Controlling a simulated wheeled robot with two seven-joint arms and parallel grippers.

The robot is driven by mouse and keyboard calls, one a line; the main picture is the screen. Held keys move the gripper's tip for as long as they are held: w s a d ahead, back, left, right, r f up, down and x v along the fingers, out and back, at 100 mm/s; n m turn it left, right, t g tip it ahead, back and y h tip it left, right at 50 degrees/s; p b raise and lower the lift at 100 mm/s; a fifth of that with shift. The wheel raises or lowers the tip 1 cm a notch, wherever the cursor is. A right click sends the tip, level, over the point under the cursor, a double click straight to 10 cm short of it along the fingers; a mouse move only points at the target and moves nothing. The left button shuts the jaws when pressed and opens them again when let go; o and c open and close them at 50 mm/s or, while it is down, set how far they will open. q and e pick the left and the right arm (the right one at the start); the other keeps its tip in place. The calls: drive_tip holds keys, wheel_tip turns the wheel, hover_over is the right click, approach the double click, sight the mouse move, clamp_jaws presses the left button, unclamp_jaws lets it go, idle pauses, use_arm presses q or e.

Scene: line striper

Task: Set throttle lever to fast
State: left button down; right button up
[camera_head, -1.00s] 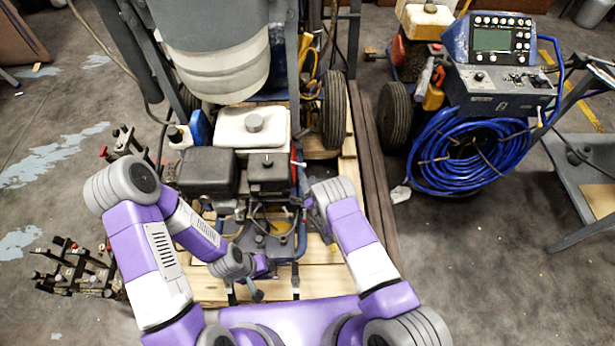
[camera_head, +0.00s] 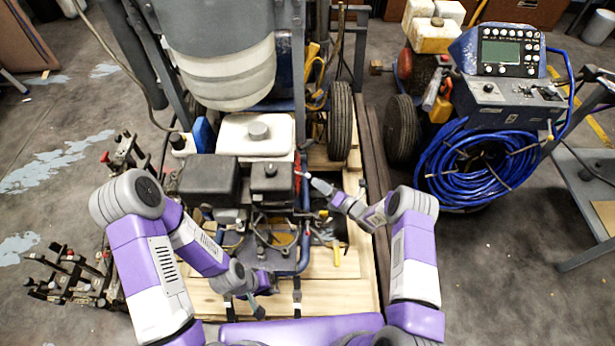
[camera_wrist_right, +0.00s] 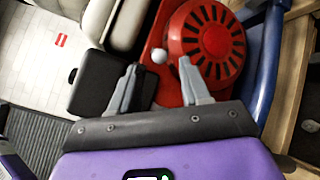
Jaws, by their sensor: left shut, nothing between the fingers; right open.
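The engine (camera_head: 235,185) of the line striper sits on a wooden pallet, with black boxes on top and a white tank behind. In the right wrist view its red round starter cover (camera_wrist_right: 207,42) and a black box (camera_wrist_right: 100,82) show. A small pale ball knob (camera_wrist_right: 158,56), perhaps the throttle lever's end, lies between the finger lines, just beyond the tips; contact cannot be told. My right gripper (camera_wrist_right: 158,80) is open and empty; in the head view (camera_head: 311,181) it is at the engine's right side. My left gripper (camera_head: 264,284) is shut and empty, low in front of the engine.
A blue control console (camera_head: 505,90) with a coiled blue hose (camera_head: 470,165) stands at the right. A black wheel (camera_head: 340,120) is behind my right gripper. A metal rack (camera_head: 75,275) stands at the left. A blue tube (camera_wrist_right: 268,70) runs right of the starter cover.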

sight(308, 175)
drive_tip(key=b+x, duration=0.2)
drive_tip(key=x, duration=0.4)
drive_tip(key=shift+w+a, duration=0.15)
drive_tip(key=shift+a, duration=0.1)
clamp_jaws()
